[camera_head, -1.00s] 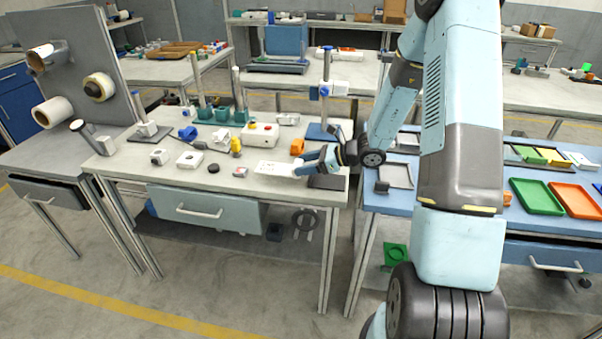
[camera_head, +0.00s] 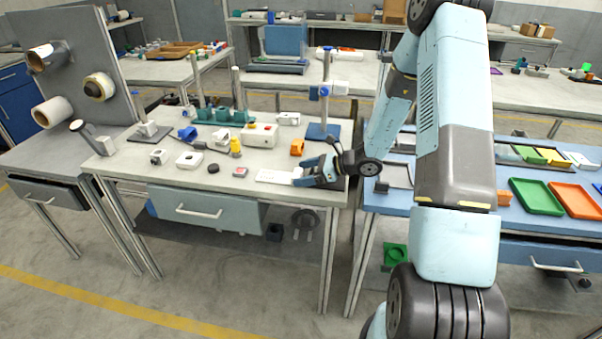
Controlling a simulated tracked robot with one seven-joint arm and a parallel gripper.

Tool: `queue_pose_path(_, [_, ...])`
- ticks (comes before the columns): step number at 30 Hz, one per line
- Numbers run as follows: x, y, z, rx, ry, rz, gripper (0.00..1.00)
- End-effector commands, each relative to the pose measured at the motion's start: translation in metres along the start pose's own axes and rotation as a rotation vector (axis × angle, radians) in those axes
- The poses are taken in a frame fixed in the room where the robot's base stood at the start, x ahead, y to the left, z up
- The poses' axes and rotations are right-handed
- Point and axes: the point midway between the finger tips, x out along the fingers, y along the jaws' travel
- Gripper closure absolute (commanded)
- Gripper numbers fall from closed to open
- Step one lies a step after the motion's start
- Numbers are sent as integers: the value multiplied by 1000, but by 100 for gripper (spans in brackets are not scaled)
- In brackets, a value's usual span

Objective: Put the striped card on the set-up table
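A flat white piece (camera_head: 274,177) lies at the front right of the left-hand work table (camera_head: 222,178). It looks like the card, but I cannot make out stripes at this size. My gripper (camera_head: 298,177) is low over the same corner, at the right end of this piece. The fingers are small and partly merge with the white piece, so their grip on it is unclear. Which table is the set-up table is not marked in view.
A blue-topped table (camera_head: 505,225) with green (camera_head: 536,196) and orange (camera_head: 576,198) trays stands at the right. A grey frame-like tray (camera_head: 399,175) is near its left edge. A white box with a red button (camera_head: 259,135), an orange block (camera_head: 297,147) and small parts crowd the left-hand table.

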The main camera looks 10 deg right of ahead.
Motion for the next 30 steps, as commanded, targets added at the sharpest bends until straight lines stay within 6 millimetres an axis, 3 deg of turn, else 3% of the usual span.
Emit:
queue_pose_path(11, [-6, 0, 2, 0, 0, -2, 9])
queue_pose_path(24, [-84, 0, 2, -1, 1, -3, 9])
queue_pose_path(30, [-110, 0, 2, 0, 0, -2, 9])
